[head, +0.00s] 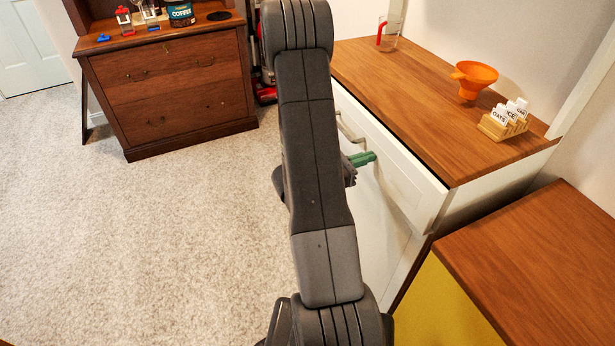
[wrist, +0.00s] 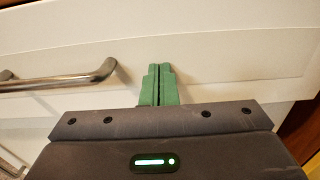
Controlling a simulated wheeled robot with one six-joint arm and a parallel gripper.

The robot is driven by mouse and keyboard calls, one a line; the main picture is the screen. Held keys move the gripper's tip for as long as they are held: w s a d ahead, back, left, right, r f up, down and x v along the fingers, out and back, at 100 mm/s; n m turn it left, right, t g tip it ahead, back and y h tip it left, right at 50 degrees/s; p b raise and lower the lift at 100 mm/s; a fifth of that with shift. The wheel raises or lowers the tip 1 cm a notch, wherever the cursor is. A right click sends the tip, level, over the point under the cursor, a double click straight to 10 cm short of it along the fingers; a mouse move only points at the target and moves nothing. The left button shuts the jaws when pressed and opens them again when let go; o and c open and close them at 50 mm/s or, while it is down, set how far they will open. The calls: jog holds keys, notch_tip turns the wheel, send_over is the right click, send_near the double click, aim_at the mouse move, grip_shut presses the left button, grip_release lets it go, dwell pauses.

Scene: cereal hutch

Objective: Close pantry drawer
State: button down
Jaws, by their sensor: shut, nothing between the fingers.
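The pantry drawer (head: 405,178) has a white front under the wooden counter top, to the right of my arm in the head view. Its front seems to stand a little proud of the panel below; how far it is open is hard to tell. The drawer front (wrist: 225,65) fills much of the wrist view. A metal bar handle (wrist: 75,80) lies left of my fingertips, and part of it (head: 350,130) shows beside my arm. My gripper (head: 365,158) has green fingers pressed together, empty. The fingertips (wrist: 160,68) point at the front, right of the handle; contact is unclear.
On the wooden counter top (head: 420,100) stand an orange funnel (head: 474,78), a rack of labelled tags (head: 505,120) and a clear jug with a red handle (head: 387,35). A lower wooden-topped unit (head: 540,260) is at right. A brown hutch (head: 170,80) stands far left. Carpet between is clear.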

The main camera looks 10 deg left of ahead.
jog(key=x, duration=0.2)
jog(key=shift+w+d+r, duration=0.1)
jog(key=shift+w+d, duration=0.1)
jog(key=shift+r, duration=0.1)
jog(key=shift+a, duration=0.15)
